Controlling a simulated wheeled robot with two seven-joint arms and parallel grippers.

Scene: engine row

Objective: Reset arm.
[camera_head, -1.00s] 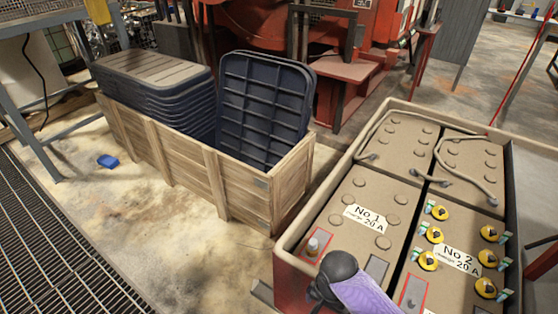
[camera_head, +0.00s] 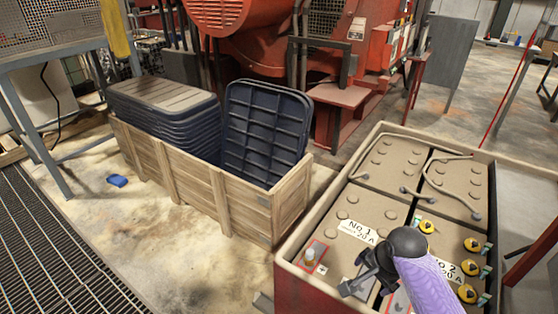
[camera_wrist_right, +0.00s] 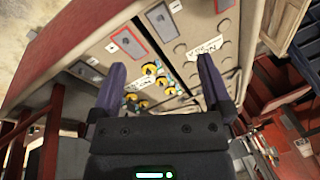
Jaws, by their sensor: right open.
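My right arm comes in from the bottom right of the head view, with its gripper (camera_head: 362,276) over the near part of the battery box (camera_head: 288,262). In the right wrist view the two fingers of this gripper (camera_wrist_right: 158,78) stand wide apart with nothing between them. Beyond them show the battery tops with yellow caps (camera_wrist_right: 150,69) and white labels. I cannot tell the exact height of the gripper above the batteries. My left gripper is not in view.
A blue object (camera_head: 117,181) lies on the floor. Red machinery (camera_head: 250,30) stands behind. A floor grating (camera_head: 45,250) lies at left.

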